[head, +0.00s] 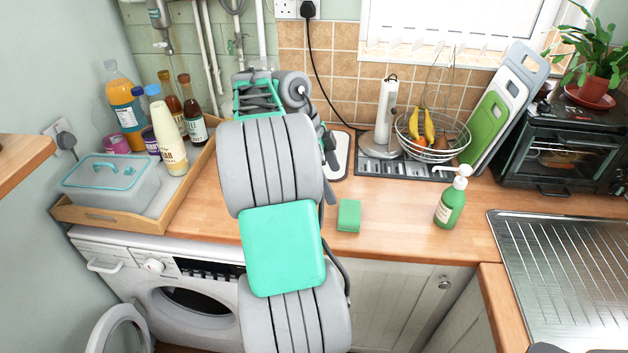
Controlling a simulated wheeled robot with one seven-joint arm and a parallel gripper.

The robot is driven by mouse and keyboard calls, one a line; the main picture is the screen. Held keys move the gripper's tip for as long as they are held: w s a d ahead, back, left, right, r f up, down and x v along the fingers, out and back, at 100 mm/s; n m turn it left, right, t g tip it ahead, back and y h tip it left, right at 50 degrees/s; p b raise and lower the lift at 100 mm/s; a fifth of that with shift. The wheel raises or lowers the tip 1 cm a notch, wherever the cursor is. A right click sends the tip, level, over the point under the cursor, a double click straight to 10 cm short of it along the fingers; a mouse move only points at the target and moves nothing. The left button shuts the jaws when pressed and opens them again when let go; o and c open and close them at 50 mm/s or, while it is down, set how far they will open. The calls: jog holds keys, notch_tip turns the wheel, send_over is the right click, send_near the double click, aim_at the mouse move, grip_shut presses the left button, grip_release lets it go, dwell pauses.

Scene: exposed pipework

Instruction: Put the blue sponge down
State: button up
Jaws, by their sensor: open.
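A green sponge (348,215) lies flat on the wooden worktop (400,215), just right of my arm. I see no sponge that is clearly blue. My gripper (330,152) is mostly hidden behind my own arm, with only dark parts showing at its right edge. It is open, above the worktop near a white board with a dark rim (341,155). The sponge is apart from it, nearer the front edge. I cannot see anything held, but the space between the fingers is not clear to view.
A green soap bottle (451,202) stands right of the sponge. Behind are a paper towel roll (386,110) and a wire fruit basket (440,150). A wooden tray (90,214) with bottles is at left, a sink (560,265) at right. The worktop around the sponge is clear.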

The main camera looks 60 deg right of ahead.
jog(key=w+a+r+n+t+h, duration=0.1)
jog(key=w+a+n+t, duration=0.1)
jog(key=w+a+n, duration=0.45)
jog(key=w+a+r+n+t+h, duration=0.15)
jog(key=w+a+n, duration=0.25)
jog(key=a+n, duration=0.5)
jog(key=s+a+f+n+t+y, duration=0.1)
jog(key=a+f+n+t+y, duration=0.1)
jog(key=a+n, duration=0.5)
jog(key=s+a+f+n+t+y, duration=0.1)
jog(key=a+n, duration=0.7)
jog(key=a, duration=1)
notch_tip(320, 180, down, 2)
jog(key=shift+s+a+f+t+y, duration=0.3)
jog(key=shift+t+y, duration=0.25)
jog(key=shift+y, duration=0.2)
